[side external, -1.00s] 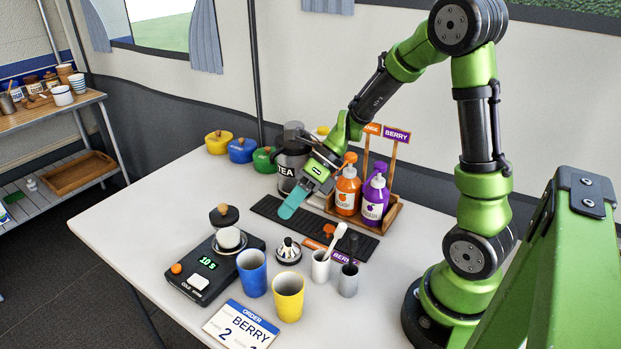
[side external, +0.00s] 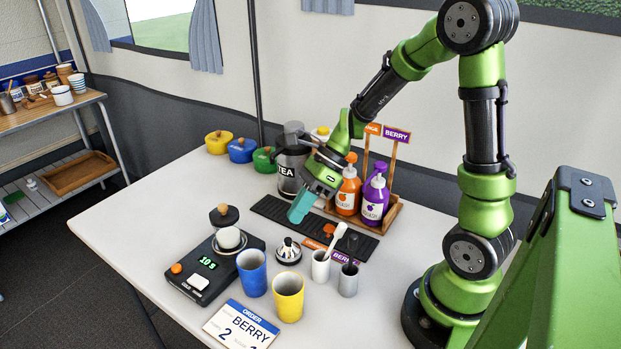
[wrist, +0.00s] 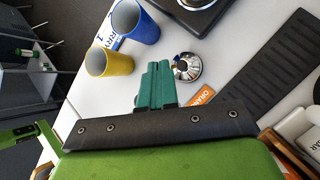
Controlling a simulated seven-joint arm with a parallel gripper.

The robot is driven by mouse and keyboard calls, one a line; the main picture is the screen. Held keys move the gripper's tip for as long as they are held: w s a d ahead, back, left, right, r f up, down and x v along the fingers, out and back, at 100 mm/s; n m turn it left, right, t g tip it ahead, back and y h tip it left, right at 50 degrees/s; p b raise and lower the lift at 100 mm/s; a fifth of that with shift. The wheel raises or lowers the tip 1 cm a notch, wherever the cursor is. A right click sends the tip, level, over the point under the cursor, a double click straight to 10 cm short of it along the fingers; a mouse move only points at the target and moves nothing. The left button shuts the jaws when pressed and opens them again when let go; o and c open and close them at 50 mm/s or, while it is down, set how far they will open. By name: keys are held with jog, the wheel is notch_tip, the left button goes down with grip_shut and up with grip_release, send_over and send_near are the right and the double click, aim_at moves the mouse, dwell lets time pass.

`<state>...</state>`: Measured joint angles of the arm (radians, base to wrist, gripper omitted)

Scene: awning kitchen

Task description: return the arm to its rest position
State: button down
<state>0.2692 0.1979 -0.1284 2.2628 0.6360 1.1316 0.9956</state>
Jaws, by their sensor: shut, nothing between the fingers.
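My gripper (side external: 300,207) is in the air over the table (side external: 130,215), above the dark slatted mat (side external: 268,207) and in front of the orange bottle. Its teal fingers are together with nothing between them. In the wrist view the closed fingers (wrist: 159,86) point toward the metal squeezer (wrist: 187,67) and the cups. My green arm reaches in from the right and bends down to the gripper. The gripper touches nothing that I can see.
An orange bottle (side external: 347,192) and a purple bottle (side external: 375,198) stand in a wooden rack right of the gripper. A tea urn (side external: 290,165) is behind it. A blue cup (side external: 252,272), a yellow cup (side external: 288,297) and a scale (side external: 205,268) stand in front. The table's left side is clear.

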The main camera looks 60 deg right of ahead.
jog(key=s+a+r+n+t+h, duration=0.1)
jog(key=s+r+n, duration=0.3)
jog(key=n, duration=0.7)
jog(key=s+a+r+n+t+h, duration=0.1)
jog(key=s+r+n+t+h, duration=0.2)
jog(key=r+n, duration=0.6)
jog(key=s+n+h, duration=0.1)
jog(key=s+n, duration=0.1)
jog(key=n, duration=0.1)
jog(key=shift+s+a+r, duration=0.15)
jog(key=shift+a+r, duration=0.1)
jog(key=shift+a, duration=0.1)
